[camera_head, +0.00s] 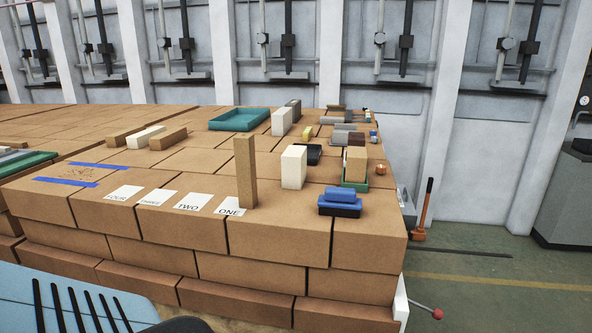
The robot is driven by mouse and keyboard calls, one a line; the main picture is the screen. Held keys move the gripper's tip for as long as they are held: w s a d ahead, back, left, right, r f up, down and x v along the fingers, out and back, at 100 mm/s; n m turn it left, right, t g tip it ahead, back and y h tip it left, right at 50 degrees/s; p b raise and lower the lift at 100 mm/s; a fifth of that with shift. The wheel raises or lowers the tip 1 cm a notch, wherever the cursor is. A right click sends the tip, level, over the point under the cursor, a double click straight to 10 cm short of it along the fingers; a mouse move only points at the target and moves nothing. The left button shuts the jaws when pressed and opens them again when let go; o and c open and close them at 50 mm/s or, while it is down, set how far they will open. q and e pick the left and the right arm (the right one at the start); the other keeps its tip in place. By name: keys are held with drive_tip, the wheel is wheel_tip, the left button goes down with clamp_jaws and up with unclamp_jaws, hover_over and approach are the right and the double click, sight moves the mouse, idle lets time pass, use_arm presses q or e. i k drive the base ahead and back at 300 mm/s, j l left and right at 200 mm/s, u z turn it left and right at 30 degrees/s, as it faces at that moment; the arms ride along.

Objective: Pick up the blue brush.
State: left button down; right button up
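The blue brush (343,195) sits on the brick-block surface (280,236) near its front right corner. It has a blue upper body and a dark lower part, which rests on the surface. Nothing covers it from this view. Neither of my grippers is in view, so I cannot see where they are relative to the brush.
A tall brown brick (245,170) stands upright left of the brush, beside the white numbered cards (193,201). A teal tray (238,120) lies farther back. Room directly in front of the brush is clear.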

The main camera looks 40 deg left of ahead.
sight(339, 202)
drive_tip(key=u, duration=1.75)
